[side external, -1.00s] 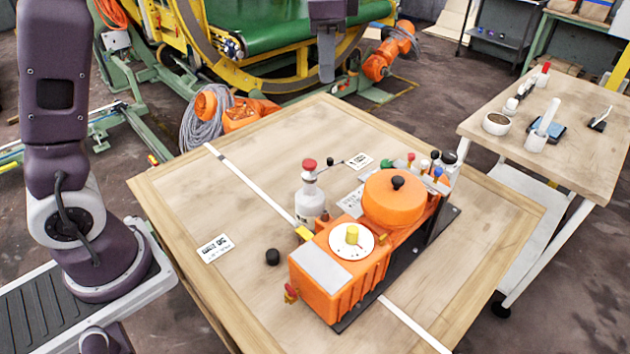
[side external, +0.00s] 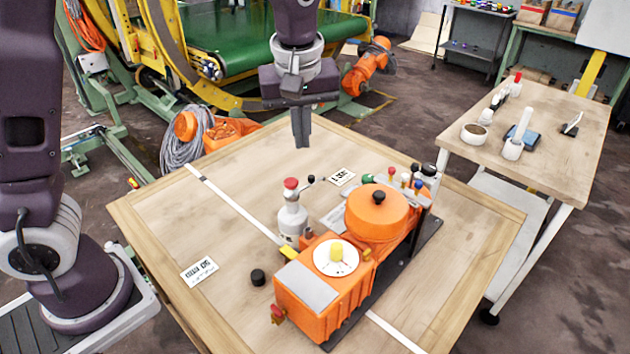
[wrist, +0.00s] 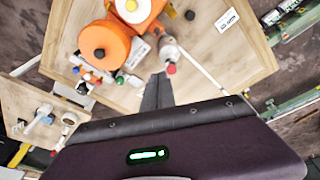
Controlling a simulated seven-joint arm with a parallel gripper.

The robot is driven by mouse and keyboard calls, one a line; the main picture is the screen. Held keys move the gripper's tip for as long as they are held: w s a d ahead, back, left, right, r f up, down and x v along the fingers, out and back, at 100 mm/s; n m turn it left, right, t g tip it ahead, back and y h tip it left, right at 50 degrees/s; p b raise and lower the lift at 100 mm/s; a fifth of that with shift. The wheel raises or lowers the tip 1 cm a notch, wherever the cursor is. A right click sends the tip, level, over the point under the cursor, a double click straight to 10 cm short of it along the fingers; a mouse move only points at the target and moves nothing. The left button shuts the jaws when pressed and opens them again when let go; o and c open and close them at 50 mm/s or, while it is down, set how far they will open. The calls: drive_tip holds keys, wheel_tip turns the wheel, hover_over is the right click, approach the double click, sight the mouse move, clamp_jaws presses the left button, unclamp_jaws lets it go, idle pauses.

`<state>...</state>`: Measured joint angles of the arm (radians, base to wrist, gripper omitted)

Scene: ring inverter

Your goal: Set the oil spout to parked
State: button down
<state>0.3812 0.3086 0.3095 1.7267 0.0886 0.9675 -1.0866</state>
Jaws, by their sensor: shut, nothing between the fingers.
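The grey oil can (side external: 292,218) with a red cap (side external: 291,183) stands at the back left of the orange machine. A thin spout with a black ball (side external: 311,179) shows beside its top, on the side of a small white label (side external: 341,178). The label's words are too small to read surely. My gripper (side external: 301,146) is shut and empty, pointing down above and behind the can, apart from it. In the wrist view, the can (wrist: 168,50) lies just beyond my fingertips (wrist: 158,76); the spout is not clear there.
The orange machine (side external: 315,300) has a round orange lid (side external: 376,212) and a white dial with a yellow knob (side external: 336,254). A loose black knob (side external: 258,277) and another label (side external: 199,271) lie at the left. The wooden table (side external: 180,235) is otherwise mostly clear.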

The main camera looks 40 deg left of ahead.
drive_tip(key=w+d+f+n+y, duration=0.2)
drive_tip(key=w+f+n, duration=0.1)
drive_tip(key=w+f, duration=0.45)
drive_tip(key=shift+g, duration=0.3)
drive_tip(key=x, duration=1.1)
drive_tip(key=shift+s+d+f, duration=0.2)
drive_tip(key=shift+s+f, duration=0.05)
drive_tip(key=shift+s, duration=0.1)
drive_tip(key=a, duration=0.2)
drive_tip(key=w+a, duration=0.1)
drive_tip(key=shift+w+a+r, duration=0.1)
drive_tip(key=shift+w+a, duration=0.05)
drive_tip(key=shift+a, duration=0.2)
drive_tip(key=shift+n, duration=0.3)
